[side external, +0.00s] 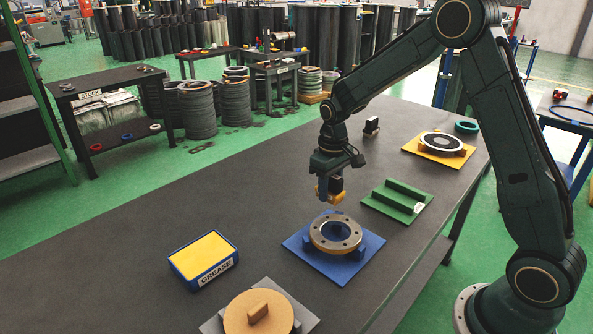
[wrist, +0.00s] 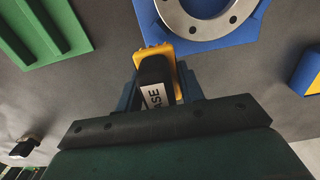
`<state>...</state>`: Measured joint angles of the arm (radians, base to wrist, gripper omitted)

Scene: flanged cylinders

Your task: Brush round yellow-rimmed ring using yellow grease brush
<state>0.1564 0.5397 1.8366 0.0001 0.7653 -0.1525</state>
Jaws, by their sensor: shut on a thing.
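My gripper (side external: 328,180) is shut on the yellow grease brush (side external: 337,197), which has a black handle and yellow head. It hangs above the table, just behind and above a grey metal ring with bolt holes (side external: 322,233) seated in a blue fixture (side external: 305,255). In the wrist view, the brush (wrist: 153,52) sits between my fingers (wrist: 160,92), apart from the metal ring (wrist: 172,22).
A blue grease box with yellow top (side external: 203,258) stands at front left. A tan disc with a raised handle (side external: 258,318) is at the front edge. A green fixture (side external: 397,201), a small black-handled item (side external: 371,125) and a teal ring (side external: 466,127) stand rightward. The left table surface is clear.

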